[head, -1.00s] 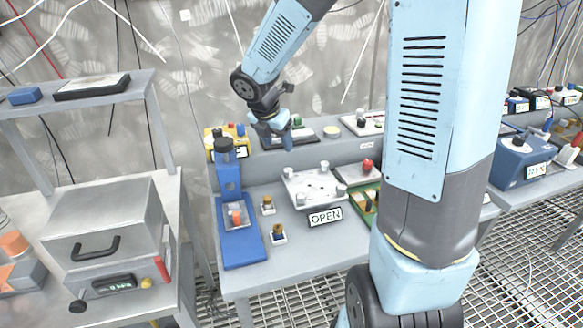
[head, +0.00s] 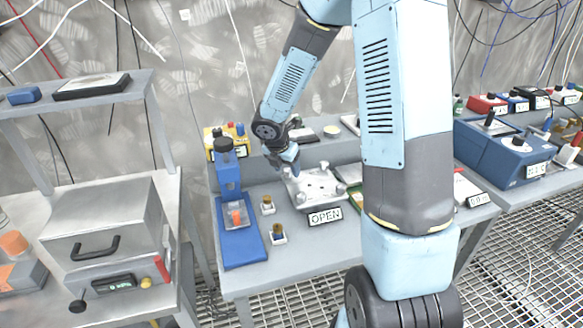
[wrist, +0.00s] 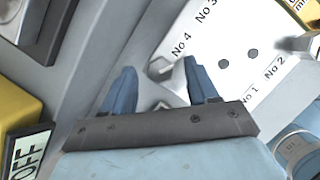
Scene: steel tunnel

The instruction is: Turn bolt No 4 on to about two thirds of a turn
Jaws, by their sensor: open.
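The pale plate (head: 318,188) lies on the middle bench with bolts at its corners; labels No 1 to No 4 show on it in the wrist view (wrist: 235,35). My gripper (head: 284,164) points down over the plate's back left corner. In the wrist view its two blue fingers (wrist: 160,67) are apart. Another silver bolt (wrist: 294,44) is near the No 2 label.
An OPEN sign (head: 325,215) stands at the plate's front edge. A blue press (head: 229,180) stands left of it, with two small brass-topped pieces (head: 267,204) between. A yellow box (head: 212,140) is behind, and its OFF sign (wrist: 28,157) is close to my gripper.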

